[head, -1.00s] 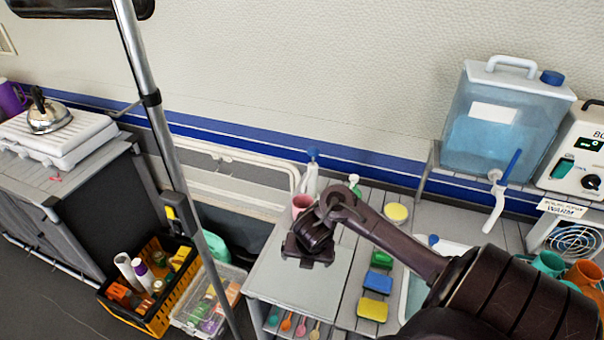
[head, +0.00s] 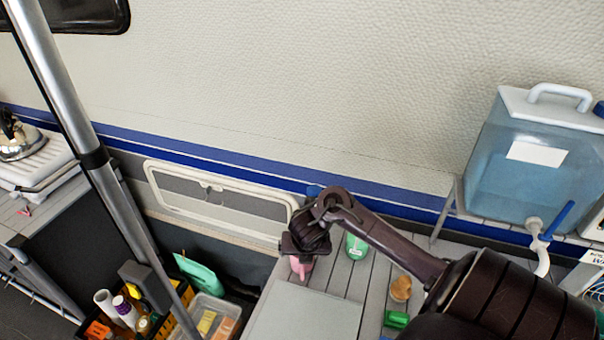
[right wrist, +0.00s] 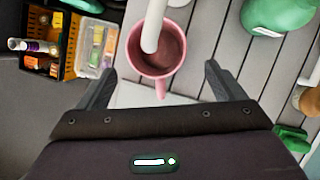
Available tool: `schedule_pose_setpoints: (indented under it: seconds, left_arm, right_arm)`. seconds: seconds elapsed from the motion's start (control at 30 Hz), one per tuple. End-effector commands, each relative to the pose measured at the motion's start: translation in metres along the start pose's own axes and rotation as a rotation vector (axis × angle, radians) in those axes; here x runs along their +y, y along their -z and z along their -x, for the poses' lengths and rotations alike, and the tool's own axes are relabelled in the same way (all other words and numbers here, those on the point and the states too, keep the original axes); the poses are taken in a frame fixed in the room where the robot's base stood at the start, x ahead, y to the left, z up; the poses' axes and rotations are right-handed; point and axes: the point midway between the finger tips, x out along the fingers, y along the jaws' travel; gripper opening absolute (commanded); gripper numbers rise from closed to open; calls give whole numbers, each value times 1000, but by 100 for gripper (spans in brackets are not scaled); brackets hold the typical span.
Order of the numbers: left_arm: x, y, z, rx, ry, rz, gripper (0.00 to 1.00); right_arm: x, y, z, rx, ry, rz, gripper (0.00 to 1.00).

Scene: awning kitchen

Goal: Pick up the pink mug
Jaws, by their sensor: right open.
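The pink mug (right wrist: 171,67) stands on the slatted counter in the right wrist view, its handle pointing toward my gripper. A white rod (right wrist: 153,25) overlaps its opening; I cannot tell whether it stands in the mug. My right gripper (right wrist: 160,70) is open, with one finger on each side of the mug's near part and handle, apart from it. In the head view only a little of the pink mug (head: 301,268) shows below my right gripper (head: 298,244), which hides the rest. My left gripper is in neither view.
A green bottle (right wrist: 278,14) stands right of the mug, with a brown item (head: 401,288) and a green sponge (head: 396,319) farther right. Left and lower are a black-and-yellow crate (right wrist: 58,60) and a clear bin (right wrist: 97,46). A water tank (head: 522,150) stands at the right.

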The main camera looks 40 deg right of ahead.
Motion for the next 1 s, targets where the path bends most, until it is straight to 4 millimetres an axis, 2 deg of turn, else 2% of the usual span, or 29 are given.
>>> schedule_pose_setpoints:
  seconds: [0.03, 0.2, 0.4, 0.5, 0.87, 0.9, 1.0]
  left_arm:
    - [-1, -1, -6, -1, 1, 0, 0]
    - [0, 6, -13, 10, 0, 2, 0]
    - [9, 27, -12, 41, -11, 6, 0]
    - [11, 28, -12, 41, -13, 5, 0]
    - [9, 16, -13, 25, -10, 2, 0]
    - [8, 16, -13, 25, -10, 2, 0]
    - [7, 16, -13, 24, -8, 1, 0]
  right_arm:
    - [2, 2, -12, 3, 1, -3, 89]
    - [3, 1, -33, 0, 1, -1, 89]
    - [3, -1, -36, -1, 0, 0, 89]
    - [3, 0, -36, -1, 0, 0, 89]
    - [3, 0, -36, -1, 0, 0, 42]
    - [3, -1, -35, -1, 0, -1, 39]
    - [3, -1, -35, -1, 0, -1, 39]
